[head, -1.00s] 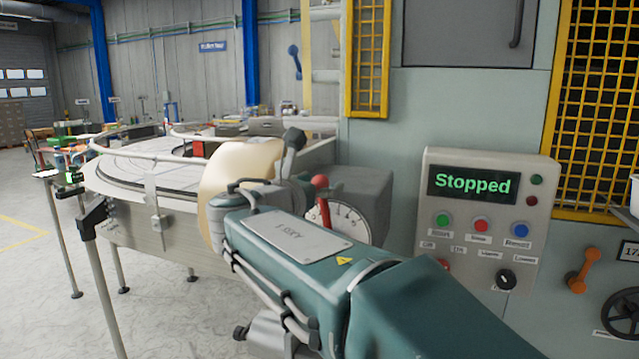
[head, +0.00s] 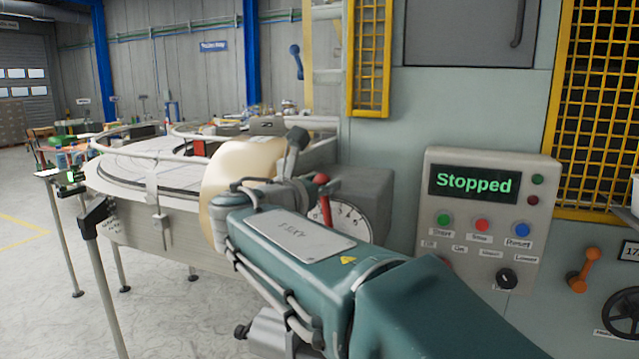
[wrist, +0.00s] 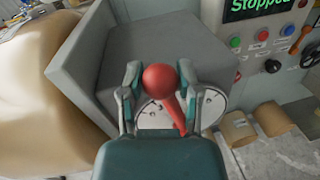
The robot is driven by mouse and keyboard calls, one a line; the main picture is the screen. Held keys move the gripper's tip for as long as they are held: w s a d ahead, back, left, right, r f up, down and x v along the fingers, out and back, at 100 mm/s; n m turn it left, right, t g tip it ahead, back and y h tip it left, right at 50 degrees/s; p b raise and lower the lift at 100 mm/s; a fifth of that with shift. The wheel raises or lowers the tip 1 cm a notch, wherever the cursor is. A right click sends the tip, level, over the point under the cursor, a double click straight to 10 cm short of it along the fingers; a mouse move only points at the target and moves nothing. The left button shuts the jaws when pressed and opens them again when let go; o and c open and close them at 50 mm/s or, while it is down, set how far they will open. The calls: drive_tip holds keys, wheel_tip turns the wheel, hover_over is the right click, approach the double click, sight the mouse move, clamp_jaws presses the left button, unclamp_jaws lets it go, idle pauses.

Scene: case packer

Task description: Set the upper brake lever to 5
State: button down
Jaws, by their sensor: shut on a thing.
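The brake lever is red with a round knob (wrist: 160,78), and its arm slants down to the right over a white dial in the wrist view. The fingers of my gripper (wrist: 158,76) are on either side of the knob and shut on it. In the head view the red lever (head: 322,190) stands close to upright, leaning a little, behind my arm. The dial (head: 348,219) is on a grey box (head: 372,190); its left part is hidden by my arm. The dial's numbers are too small to read.
A control panel (head: 490,250) right of the lever reads "Stopped" and has several buttons and a black knob. An orange lever (head: 583,270) and a handwheel (head: 625,312) are further right. A round conveyor table (head: 140,215) stands at left.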

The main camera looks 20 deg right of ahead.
sight(371, 195)
drive_tip(key=shift+d+r, duration=0.1)
drive_tip(key=shift+d, duration=0.05)
drive_tip(key=shift+s+d+r+m, duration=0.1)
drive_tip(key=shift+s+d+m, duration=0.6)
drive_tip(key=shift+m, duration=0.4)
drive_tip(key=d+m, duration=0.1)
drive_tip(key=s+d+m, duration=0.1)
drive_tip(key=s+d+f+m+y, duration=0.1)
drive_tip(key=m, duration=0.1)
drive_tip(key=shift+s+d+g, duration=0.1)
drive_tip(key=shift+d+g, duration=0.1)
drive_tip(key=shift+g, duration=0.1)
drive_tip(key=shift+s+d+f+m, duration=0.5)
drive_tip(key=shift+d+m, duration=0.1)
drive_tip(key=shift+m, duration=0.3)
drive_tip(key=shift+c, duration=1.5)
unclamp_jaws()
drive_tip(key=shift+w+d, duration=0.1)
